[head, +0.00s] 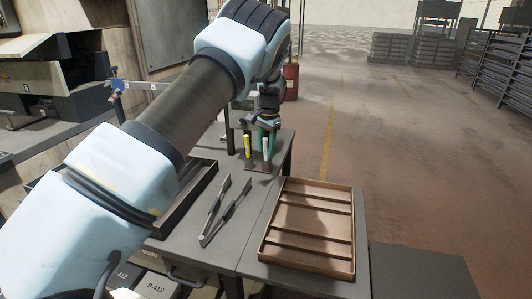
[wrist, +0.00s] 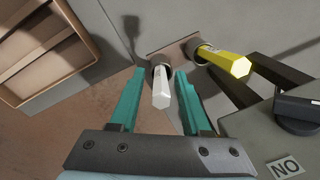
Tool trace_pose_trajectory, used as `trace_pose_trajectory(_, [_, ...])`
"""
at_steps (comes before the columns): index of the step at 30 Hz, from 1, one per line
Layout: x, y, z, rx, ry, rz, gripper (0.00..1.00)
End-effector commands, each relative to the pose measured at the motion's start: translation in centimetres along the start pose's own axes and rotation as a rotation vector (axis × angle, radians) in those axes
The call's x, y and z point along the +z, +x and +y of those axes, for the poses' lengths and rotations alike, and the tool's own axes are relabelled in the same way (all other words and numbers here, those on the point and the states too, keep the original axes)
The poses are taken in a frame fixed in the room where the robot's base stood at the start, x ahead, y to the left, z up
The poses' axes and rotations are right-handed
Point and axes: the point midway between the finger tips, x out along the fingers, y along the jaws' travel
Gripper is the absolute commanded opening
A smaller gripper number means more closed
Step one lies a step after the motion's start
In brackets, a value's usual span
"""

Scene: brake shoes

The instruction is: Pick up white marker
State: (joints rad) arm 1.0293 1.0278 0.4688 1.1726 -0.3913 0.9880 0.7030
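The white marker (wrist: 161,88) stands upright in a dark round holder, its pale tip toward the camera in the wrist view. In the head view the white marker (head: 265,147) shows just right of the yellow marker (head: 247,146). My gripper (wrist: 154,82) is open, with one teal finger on each side of the white marker. I see a gap on both sides of it. In the head view my gripper (head: 268,135) is at the far end of the table, partly hidden by my wrist. The yellow marker (wrist: 232,63) stands in the neighbouring holder, outside the fingers.
A brown slatted tray (head: 262,256) lies on the table's near right. Grey V-shaped metal parts (head: 226,212) lie left of it. A dark tray (head: 190,200) is further left. A dark object (wrist: 298,112) sits near the gripper's right side. Open floor lies right of the table.

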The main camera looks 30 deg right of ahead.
Motion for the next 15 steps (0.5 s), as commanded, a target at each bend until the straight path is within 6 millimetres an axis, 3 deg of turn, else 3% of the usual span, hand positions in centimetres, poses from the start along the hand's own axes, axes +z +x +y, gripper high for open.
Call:
trace_pose_trajectory(1, [0.0, -0.01, 0.0, 0.0, 0.0, 0.0, 0.41])
trace_pose_trajectory(12, [-0.01, -0.04, 0.0, 0.0, 0.0, 0.0, 0.0])
trace_pose_trajectory(15, [-0.01, -0.04, 0.0, 0.0, 0.0, 0.0, 0.0])
